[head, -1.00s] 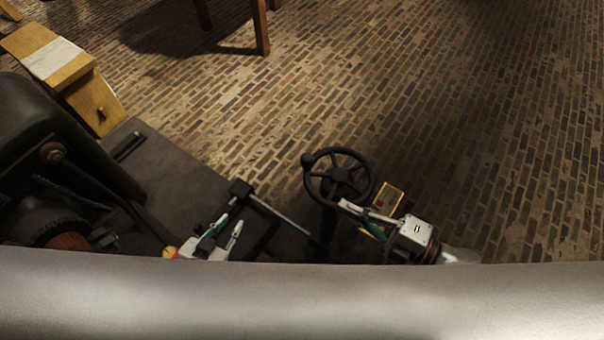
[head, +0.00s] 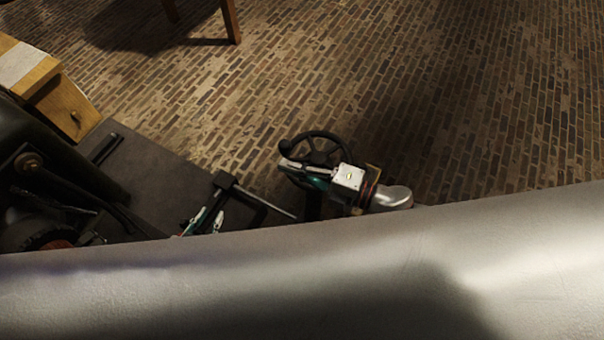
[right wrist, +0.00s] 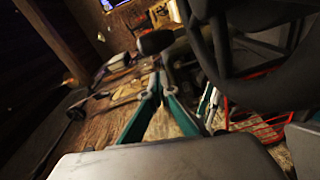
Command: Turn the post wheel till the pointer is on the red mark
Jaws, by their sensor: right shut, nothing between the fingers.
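The dark post wheel (head: 322,134) stands in the middle of the head view, with a round knob (head: 285,147) on its left side. In the right wrist view the knob (right wrist: 155,41) is just beyond my fingertips, and the wheel rim (right wrist: 222,45) fills the upper right. My right gripper (head: 285,164) is shut and empty at the left part of the wheel, close below the knob; I cannot tell if it touches. My left gripper (head: 207,212) is open, low and left of the wheel, partly hidden by my own body. The pointer and red mark cannot be made out.
A dark platform (head: 150,170) with a bar (head: 265,202) lies left of the wheel. A wooden box (head: 65,105) is at far left.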

